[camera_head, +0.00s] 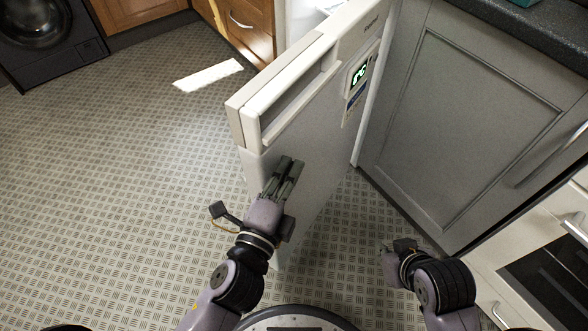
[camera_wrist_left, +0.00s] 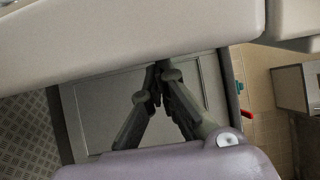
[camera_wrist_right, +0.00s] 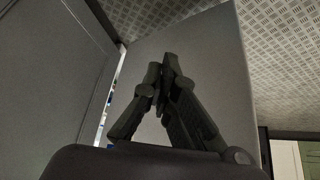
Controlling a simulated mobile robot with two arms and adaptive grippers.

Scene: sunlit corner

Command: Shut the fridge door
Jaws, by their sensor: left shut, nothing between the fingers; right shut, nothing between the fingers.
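The white fridge door (camera_head: 320,130) stands open, swung out into the room, with a recessed grip along its upper part and a lit display on its face. In the left wrist view its pale edge (camera_wrist_left: 120,35) crosses the top. In the right wrist view its face (camera_wrist_right: 210,70) rises behind the fingers. My left gripper (camera_head: 288,172) is shut and empty, overlapping the door's lower near part; I cannot tell whether it touches. My right gripper (camera_wrist_right: 163,65) is shut and empty, low to the right of the door; its fingertips are hard to see in the head view.
A grey cabinet (camera_head: 465,120) under a dark worktop (camera_head: 540,30) stands right of the door. A white oven (camera_head: 550,260) is at the lower right. Wooden drawers (camera_head: 245,35) and a dark washing machine (camera_head: 45,40) stand at the back. The floor (camera_head: 110,180) on the left is clear.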

